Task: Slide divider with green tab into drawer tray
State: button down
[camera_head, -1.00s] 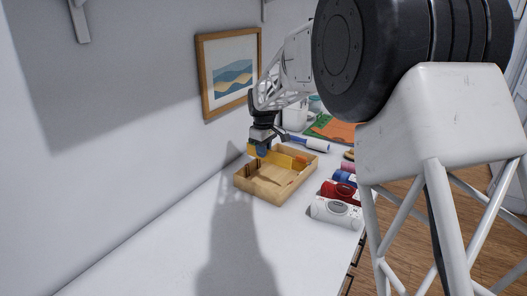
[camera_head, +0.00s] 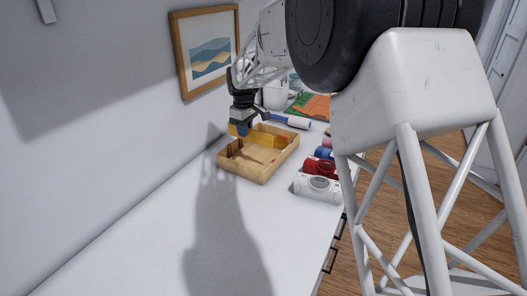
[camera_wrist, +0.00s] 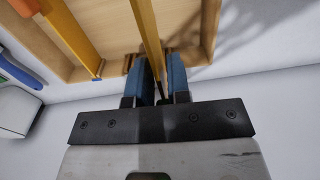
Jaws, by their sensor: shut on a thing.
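The wooden drawer tray (camera_head: 244,174) sits on the white counter, and its inside and rim show in the wrist view (camera_wrist: 207,30). My gripper (camera_head: 241,137) is over the tray's far left side. In the wrist view its blue fingers (camera_wrist: 162,78) are shut on a thin yellow-wood divider (camera_wrist: 147,35). The held divider's end lies near small wooden slot pieces at the tray wall; whether it is in a slot, I cannot tell. A second yellow divider (camera_wrist: 72,31) stands in the tray to the left, with a small blue mark at its end. No green tab is visible.
Right of the tray lie a white roll-like item (camera_head: 318,187), a red one (camera_head: 321,168) and a blue one (camera_head: 324,153). A blue-handled roller (camera_head: 291,121) lies behind. A framed picture (camera_head: 207,57) hangs on the left wall. The front counter is clear.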

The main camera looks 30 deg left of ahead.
jog(key=shift+w, duration=0.15)
send_over(256, 153)
jog(key=shift+d+f, duration=0.1)
jog(key=shift+f, duration=0.65)
jog(key=shift+f, duration=0.4)
jog(key=shift+f, duration=3.5)
jog(key=shift+f, duration=0.15)
jog(key=c, duration=1)
grip_release()
jog(key=shift+r, duration=0.2)
